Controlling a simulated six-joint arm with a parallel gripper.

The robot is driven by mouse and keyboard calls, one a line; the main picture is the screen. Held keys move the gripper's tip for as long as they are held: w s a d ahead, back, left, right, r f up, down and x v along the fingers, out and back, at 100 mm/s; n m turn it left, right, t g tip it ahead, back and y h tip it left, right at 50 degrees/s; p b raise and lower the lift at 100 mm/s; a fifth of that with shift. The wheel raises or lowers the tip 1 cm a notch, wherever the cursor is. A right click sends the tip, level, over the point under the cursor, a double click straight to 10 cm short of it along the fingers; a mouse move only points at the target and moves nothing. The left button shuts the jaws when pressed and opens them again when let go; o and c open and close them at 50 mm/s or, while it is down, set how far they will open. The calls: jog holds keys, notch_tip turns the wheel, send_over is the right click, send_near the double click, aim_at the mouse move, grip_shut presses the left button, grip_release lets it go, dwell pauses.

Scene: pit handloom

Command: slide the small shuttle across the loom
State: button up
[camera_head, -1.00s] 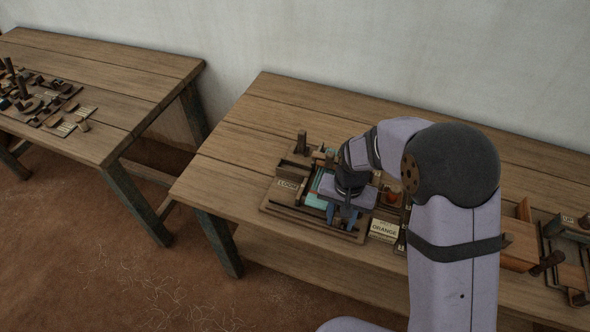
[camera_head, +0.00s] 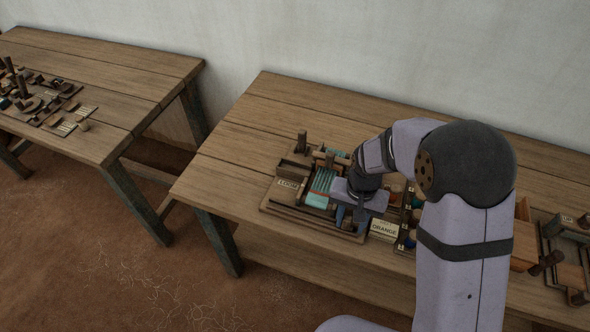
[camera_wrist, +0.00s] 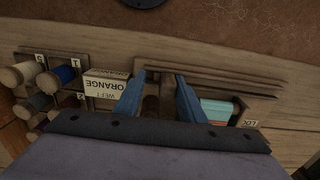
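The loom (camera_head: 275,209) is a wooden frame on the table, with a teal cloth (camera_head: 318,199) in its middle and a LOOM label (camera_head: 288,184). My gripper (camera_head: 350,226) is down over the loom's right part, to the right of the cloth. In the wrist view my two blue fingers (camera_wrist: 160,78) stand apart, with the teal cloth (camera_wrist: 216,110) beyond the right one. A small brown piece (camera_wrist: 151,104) shows between the fingers, close to the left one; I cannot tell whether it is the small shuttle or whether a finger touches it. I cannot make out the shuttle elsewhere.
A WEFT ORANGE sign (camera_head: 384,229) stands just right of the loom. A rack with several thread spools (camera_wrist: 65,74) is beside it. A wooden post (camera_head: 302,141) rises behind the loom. The table's left end (camera_head: 215,180) is clear. A second table (camera_head: 130,75) holds small parts.

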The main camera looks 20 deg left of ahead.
jog(key=shift+a, duration=0.35)
dwell(0.3)
jog(key=shift+o, duration=0.8)
jog(key=shift+r, duration=0.1)
notch_tip(320, 180, up, 6)
jog(key=p, duration=0.6)
jog(key=shift+r, duration=0.2)
jog(key=shift+n, duration=0.3)
